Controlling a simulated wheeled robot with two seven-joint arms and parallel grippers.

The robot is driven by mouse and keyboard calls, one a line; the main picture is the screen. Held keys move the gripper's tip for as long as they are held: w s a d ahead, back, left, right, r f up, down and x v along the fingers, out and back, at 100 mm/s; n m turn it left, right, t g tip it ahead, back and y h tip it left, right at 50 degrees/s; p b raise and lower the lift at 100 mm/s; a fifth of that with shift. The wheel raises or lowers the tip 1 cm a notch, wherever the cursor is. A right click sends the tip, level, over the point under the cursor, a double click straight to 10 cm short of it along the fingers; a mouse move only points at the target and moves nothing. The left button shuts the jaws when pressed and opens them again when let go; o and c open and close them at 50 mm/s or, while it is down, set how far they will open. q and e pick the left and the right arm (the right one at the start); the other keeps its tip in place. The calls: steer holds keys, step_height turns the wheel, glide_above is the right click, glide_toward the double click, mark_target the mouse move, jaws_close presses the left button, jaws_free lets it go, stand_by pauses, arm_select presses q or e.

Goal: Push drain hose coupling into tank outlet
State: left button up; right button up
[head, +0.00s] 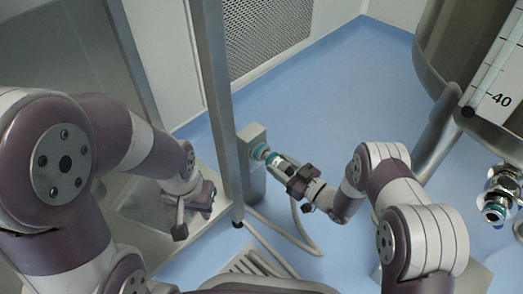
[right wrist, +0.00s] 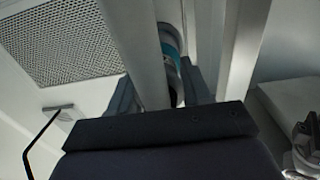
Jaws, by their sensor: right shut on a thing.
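The drain hose coupling (head: 261,152), with a teal ring, is at the grey box on a post in the middle of the head view. My right gripper (head: 279,163) is shut on it; its fingers hide much of its body. I cannot tell whether the coupling is seated in the box or just in front of it. The coupling's teal band (right wrist: 170,45) also shows between the fingers in the right wrist view. The tank outlet (head: 497,195), a metal fitting with a teal ring, is at the far right, apart from both grippers. My left gripper (head: 195,215) appears open and empty at left.
The steel tank (head: 450,50) with a level scale (head: 500,85) fills the upper right. A pale hose (head: 285,232) loops on the blue floor below the grey box (head: 252,180). A steel upright (head: 217,100) stands between my arms. A floor grate (head: 250,262) lies in front.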

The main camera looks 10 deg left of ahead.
steer(key=shift+p+v, duration=1)
steer(key=shift+v, duration=1.5)
steer(key=shift+s+d, duration=0.25)
steer(key=shift+d, duration=0.1)
